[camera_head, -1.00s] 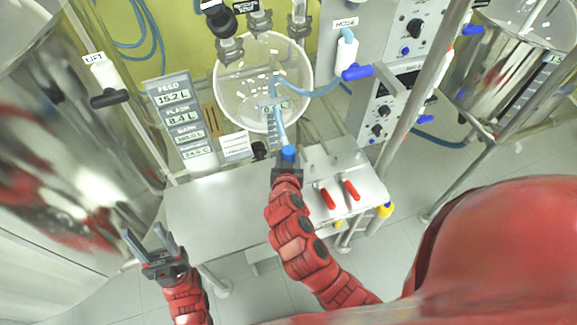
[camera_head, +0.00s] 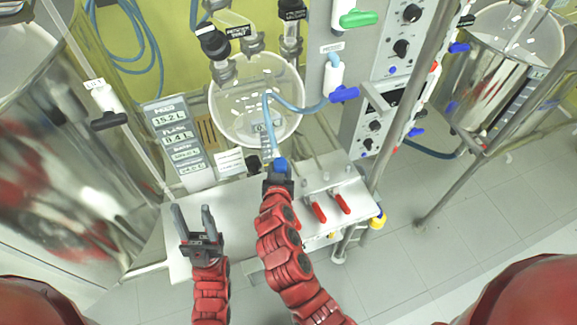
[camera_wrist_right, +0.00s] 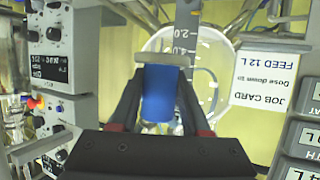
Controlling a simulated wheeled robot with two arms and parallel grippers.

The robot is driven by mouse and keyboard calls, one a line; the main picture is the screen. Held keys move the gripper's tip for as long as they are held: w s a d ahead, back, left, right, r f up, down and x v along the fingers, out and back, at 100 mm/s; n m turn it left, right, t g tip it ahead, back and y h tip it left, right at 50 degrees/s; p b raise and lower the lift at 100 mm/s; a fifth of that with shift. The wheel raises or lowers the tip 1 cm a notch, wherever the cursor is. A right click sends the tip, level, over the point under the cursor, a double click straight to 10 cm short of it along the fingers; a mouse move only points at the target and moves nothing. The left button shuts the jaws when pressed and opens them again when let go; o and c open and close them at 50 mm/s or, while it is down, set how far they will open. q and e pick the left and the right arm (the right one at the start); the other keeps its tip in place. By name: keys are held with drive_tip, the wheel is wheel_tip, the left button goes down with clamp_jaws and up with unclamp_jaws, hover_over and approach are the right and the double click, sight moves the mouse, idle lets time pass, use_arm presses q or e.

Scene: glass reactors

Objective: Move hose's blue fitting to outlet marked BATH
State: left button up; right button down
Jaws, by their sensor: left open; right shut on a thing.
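My right gripper (camera_head: 278,180) is shut on the hose's blue fitting (camera_head: 279,165), above the steel table in the head view. In the right wrist view the blue fitting (camera_wrist_right: 160,93) stands between the two fingers. The blue hose (camera_head: 300,108) runs from the fitting up across the glass vessel to a white valve with a blue handle (camera_head: 344,94). My left gripper (camera_head: 195,222) is open and empty, over the left part of the table. I cannot make out an outlet marked BATH in these views.
The steel table (camera_head: 235,215) carries two red-handled valves (camera_head: 319,211) on its right. A glass vessel (camera_head: 256,105) hangs behind it. A display panel (camera_head: 178,145) stands left of it, and a black-handled valve (camera_head: 108,119) is further left. A metal post (camera_head: 415,80) rises at right.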

sight(280, 162)
drive_tip(key=shift+r+p, duration=1)
drive_tip(key=shift+r, duration=0.85)
